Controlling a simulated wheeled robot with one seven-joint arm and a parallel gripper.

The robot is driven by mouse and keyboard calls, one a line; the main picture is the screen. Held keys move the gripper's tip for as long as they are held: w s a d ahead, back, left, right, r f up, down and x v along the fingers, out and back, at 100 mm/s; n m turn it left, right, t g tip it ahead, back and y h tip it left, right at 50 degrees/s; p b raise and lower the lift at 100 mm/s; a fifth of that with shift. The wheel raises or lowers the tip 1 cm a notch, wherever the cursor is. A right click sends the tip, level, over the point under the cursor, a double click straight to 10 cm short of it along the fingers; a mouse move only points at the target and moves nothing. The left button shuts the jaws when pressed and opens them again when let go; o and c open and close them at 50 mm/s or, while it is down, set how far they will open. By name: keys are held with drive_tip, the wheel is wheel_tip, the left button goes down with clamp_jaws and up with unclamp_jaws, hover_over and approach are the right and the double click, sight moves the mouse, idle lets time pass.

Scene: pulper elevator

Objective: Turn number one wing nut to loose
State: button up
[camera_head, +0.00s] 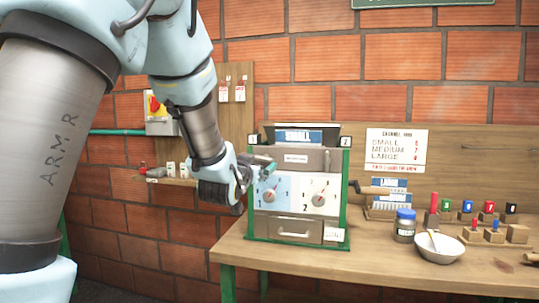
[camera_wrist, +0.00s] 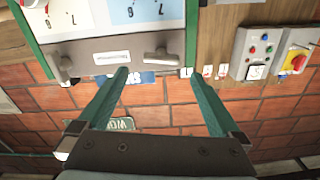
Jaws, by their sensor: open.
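The grey machine in a green frame has a grey bar (camera_head: 296,158) across its front, above two dials. A plate marked 1 (camera_head: 252,139) sits at its top left and one marked 2 (camera_head: 345,141) at its top right. In the wrist view, which is upside down, a grey wing nut (camera_wrist: 160,53) on the plate 1 side lies crosswise on the bar. Another wing nut (camera_wrist: 65,66) is at the bar's other end. My gripper (camera_head: 262,163) is at the machine's left front, hiding the first wing nut in the head view. Its green fingers (camera_wrist: 158,74) are open and empty, apart from the nut.
The bench (camera_head: 380,265) holds a blue-lidded jar (camera_head: 405,226), a white bowl (camera_head: 438,247) and several coloured plugs on the right. A control box (camera_head: 160,115) is on the brick wall at left. The bench front is clear.

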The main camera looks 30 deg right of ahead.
sight(263, 159)
drive_tip(key=p+x, duration=0.2)
drive_tip(key=x, duration=0.5)
drive_tip(key=shift+w+d, duration=0.15)
drive_tip(key=shift+w, duration=0.15)
drive_tip(key=c, duration=1.3)
drive_tip(key=shift+f+n+b, duration=0.2)
drive_tip(key=shift+n+b, duration=0.2)
drive_tip(key=shift+b, duration=0.65)
drive_tip(key=shift+r+n+b, duration=0.2)
drive_tip(key=shift+n+b, duration=0.4)
drive_tip(key=shift+b, duration=0.35)
drive_tip(key=o, duration=1.3)
